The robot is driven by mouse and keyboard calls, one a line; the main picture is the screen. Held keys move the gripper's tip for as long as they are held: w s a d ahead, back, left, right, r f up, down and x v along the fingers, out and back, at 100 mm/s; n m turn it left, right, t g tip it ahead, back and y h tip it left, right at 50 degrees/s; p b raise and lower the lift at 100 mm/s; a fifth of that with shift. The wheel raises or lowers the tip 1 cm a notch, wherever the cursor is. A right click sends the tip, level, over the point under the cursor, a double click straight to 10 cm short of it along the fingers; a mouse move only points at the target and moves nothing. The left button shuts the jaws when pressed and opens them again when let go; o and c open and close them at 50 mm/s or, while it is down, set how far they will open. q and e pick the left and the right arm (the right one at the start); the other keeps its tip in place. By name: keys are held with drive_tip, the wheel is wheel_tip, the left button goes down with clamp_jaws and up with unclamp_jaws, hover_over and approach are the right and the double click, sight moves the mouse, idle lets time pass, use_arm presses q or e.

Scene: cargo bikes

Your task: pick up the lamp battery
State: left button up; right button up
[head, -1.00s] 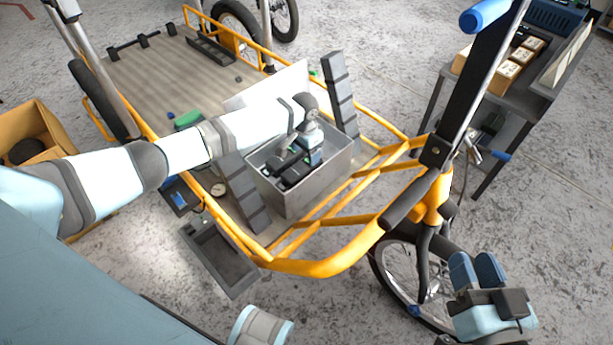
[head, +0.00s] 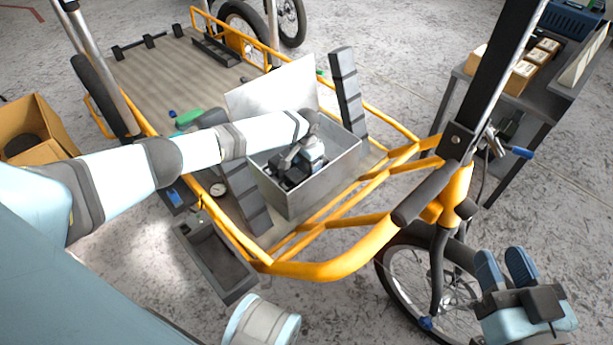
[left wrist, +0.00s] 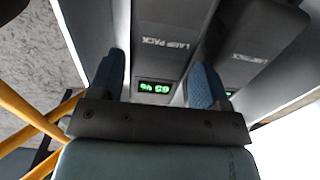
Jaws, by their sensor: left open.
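In the left wrist view a dark grey battery (left wrist: 160,50) marked "LAMP PACK" with a lit green display lies between the blue fingers of my left gripper (left wrist: 157,82). The fingers are apart, and I cannot tell whether they touch it. A second pack (left wrist: 245,50) with the same marking and a green display is just to the right. In the head view my left gripper (head: 295,165) reaches down into an open grey metal box (head: 308,195) on the cargo bike, and the wrist hides part of the contents. My right gripper (head: 506,268) is open and empty at the lower right.
The box's raised lid (head: 275,90) stands behind the wrist. Black ribbed bars (head: 347,92) flank the box. The yellow bike frame (head: 330,268) runs in front. A grey tray (head: 215,260) is at the lower left. A dark table (head: 535,100) with boxes stands at the right.

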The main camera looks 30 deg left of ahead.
sight(307, 166)
use_arm(q)
wheel_tip(307, 166, down, 3)
drive_tip(key=shift+r+b, duration=0.1)
drive_tip(key=shift+b, duration=0.45)
drive_tip(key=c, duration=0.7)
use_arm(e)
drive_tip(key=shift+w+d+r+n+t, duration=0.2)
drive_tip(key=shift+w+d+n+t, duration=0.1)
drive_tip(key=shift+w+n+t, duration=0.3)
use_arm(q)
drive_tip(key=shift+o, duration=0.2)
use_arm(e)
drive_tip(key=shift+s, duration=0.15)
